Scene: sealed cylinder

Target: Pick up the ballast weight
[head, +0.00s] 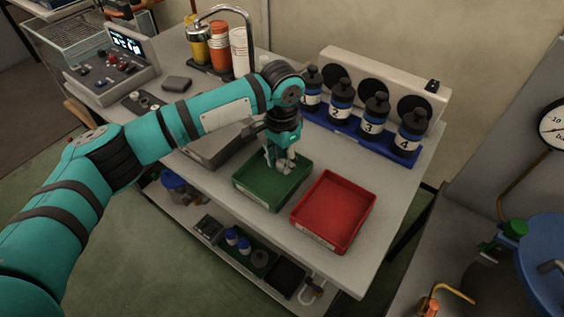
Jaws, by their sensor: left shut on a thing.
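My left arm reaches across from the left. Its gripper (279,163) points down into the green tray (252,191) on the bench. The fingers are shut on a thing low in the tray. The fingers hide that thing, so I cannot tell its shape or whether it touches the tray floor. I cannot make out a ballast weight anywhere else in the head view. My right gripper is not in view.
An empty red tray (337,207) stands right of the green one. Several numbered dark bottles (374,113) stand in a blue rack behind. A grey tray (213,150) lies partly under my arm. A control box (112,66) stands back left. The bench's front right is clear.

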